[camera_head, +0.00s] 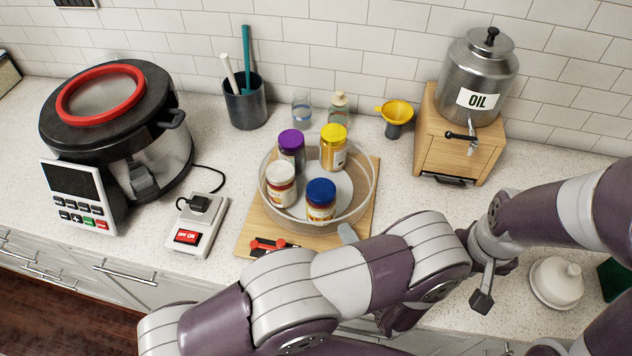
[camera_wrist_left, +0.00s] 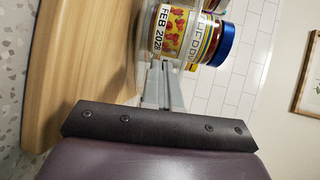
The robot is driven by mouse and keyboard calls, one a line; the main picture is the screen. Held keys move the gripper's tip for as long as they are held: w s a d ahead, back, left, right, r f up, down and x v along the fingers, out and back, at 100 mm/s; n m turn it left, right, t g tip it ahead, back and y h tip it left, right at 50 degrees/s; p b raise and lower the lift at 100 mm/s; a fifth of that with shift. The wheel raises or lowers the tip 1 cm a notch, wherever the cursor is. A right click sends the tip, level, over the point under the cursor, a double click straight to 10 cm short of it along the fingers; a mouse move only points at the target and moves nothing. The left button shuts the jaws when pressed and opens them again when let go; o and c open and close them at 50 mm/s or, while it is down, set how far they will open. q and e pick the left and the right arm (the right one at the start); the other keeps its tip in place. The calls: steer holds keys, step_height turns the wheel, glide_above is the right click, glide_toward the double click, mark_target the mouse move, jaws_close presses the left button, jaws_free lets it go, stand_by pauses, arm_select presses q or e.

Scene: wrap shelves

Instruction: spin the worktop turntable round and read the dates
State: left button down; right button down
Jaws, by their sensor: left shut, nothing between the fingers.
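The clear-rimmed turntable (camera_head: 368,190) sits on a wooden board on the worktop. It carries a purple-lidded jar (camera_head: 291,145), a yellow-lidded jar (camera_head: 333,150), a white-lidded jar (camera_head: 281,188) and a blue-lidded jar (camera_head: 320,203). In the left wrist view the blue-lidded jar (camera_wrist_left: 185,35) shows the date FEB 2028; the other dates are not readable. My left gripper (camera_head: 347,233) is shut and empty, its fingertips at the turntable's near right rim; my arm hides the rest. Its fingers (camera_wrist_left: 160,75) also show in the wrist view. My right gripper cannot be made out clearly.
A large cooker (camera_head: 120,130) and a switch box (camera_head: 196,228) stand left. A utensil pot (camera_head: 245,105), small bottles (camera_head: 339,108) and a yellow funnel (camera_head: 397,112) stand behind. The oil urn (camera_head: 478,75) is on a wooden stand at right.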

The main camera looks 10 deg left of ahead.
arm_select(q)
steer(key=shift+s+a, duration=0.1)
steer(key=shift+a, duration=0.05)
steer(key=shift+s+a+p, duration=0.2)
steer(key=shift+a+p, duration=0.05)
steer(key=shift+a, duration=0.3)
steer(key=shift+s+a+p, duration=0.15)
steer(key=shift+a+p, duration=0.05)
steer(key=shift+a, duration=0.3)
